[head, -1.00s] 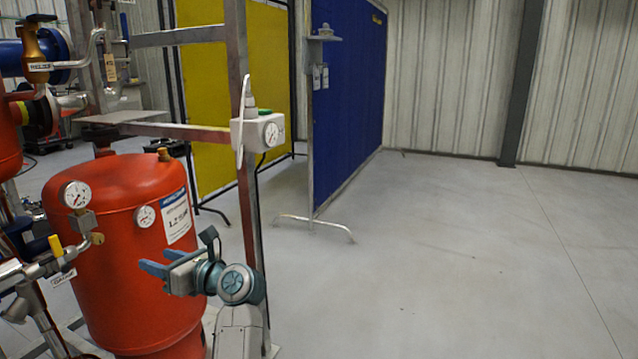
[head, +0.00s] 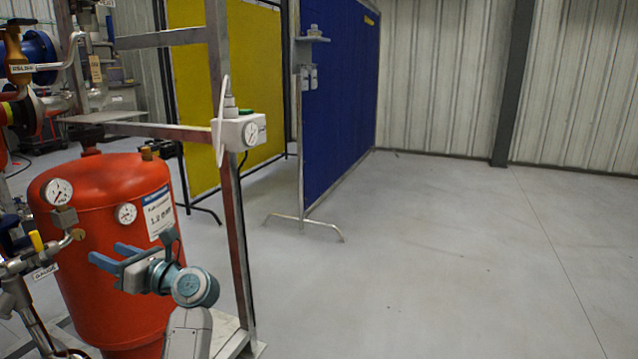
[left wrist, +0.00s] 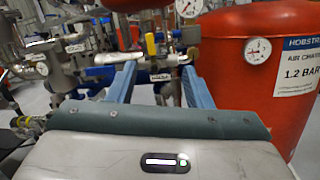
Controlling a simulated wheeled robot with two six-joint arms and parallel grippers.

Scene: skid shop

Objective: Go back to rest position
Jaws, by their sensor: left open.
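My left gripper (head: 112,254) is in front of the red tank (head: 100,225) in the head view, its blue fingers apart and pointing left. In the left wrist view the two blue fingers (left wrist: 158,82) are spread with nothing between them. Pipes and a valve with a yellow handle (left wrist: 150,44) show beyond them. The red tank (left wrist: 245,90), with a gauge and a label, stands right of the fingers. I cannot tell if the gripper touches anything. My right gripper does not show.
A metal frame post (head: 232,200) with a white gauge box (head: 232,132) stands right of the tank. Yellow (head: 200,95) and blue (head: 335,100) screens stand behind, the blue one on splayed feet. The grey floor (head: 440,270) to the right is clear.

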